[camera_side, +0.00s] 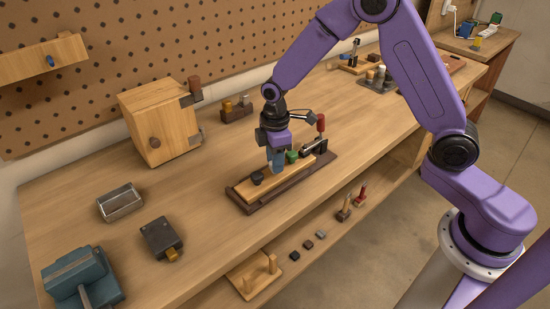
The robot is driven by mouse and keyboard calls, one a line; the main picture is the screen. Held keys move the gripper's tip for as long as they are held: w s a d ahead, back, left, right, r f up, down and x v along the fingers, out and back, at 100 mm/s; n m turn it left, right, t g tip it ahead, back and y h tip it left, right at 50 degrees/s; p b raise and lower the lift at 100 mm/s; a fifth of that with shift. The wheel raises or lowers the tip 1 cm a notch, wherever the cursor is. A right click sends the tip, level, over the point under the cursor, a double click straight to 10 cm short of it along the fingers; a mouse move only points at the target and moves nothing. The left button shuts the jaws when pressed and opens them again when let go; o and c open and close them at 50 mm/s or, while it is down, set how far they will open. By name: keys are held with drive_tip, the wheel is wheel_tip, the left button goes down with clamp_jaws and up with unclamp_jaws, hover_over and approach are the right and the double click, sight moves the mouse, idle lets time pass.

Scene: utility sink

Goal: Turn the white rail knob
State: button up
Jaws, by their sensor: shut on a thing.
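A long wooden rail on a dark base (240,200) lies on the workbench. A black knob (257,178) stands near its left end, and a green knob (292,156) stands right of the middle. My gripper (277,166) points down at the rail between these two knobs. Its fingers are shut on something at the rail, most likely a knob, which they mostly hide. I cannot make out any white colour there, so I cannot tell which knob it is.
A clamp with a red handle (320,123) stands at the rail's right end, close to my gripper. A wooden box (160,125) stands behind left. A metal tray (121,203), a dark block (161,239) and a blue vise (82,278) are at left. The bench front edge is near.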

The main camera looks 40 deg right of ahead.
drive_tip(key=m, duration=1.3)
drive_tip(key=shift+m, duration=0.4)
idle(0.4)
drive_tip(key=o, duration=1.1)
drive_tip(key=shift+c, duration=0.2)
wheel_tip(320, 180, up, 18)
drive_tip(key=shift+f, duration=0.25)
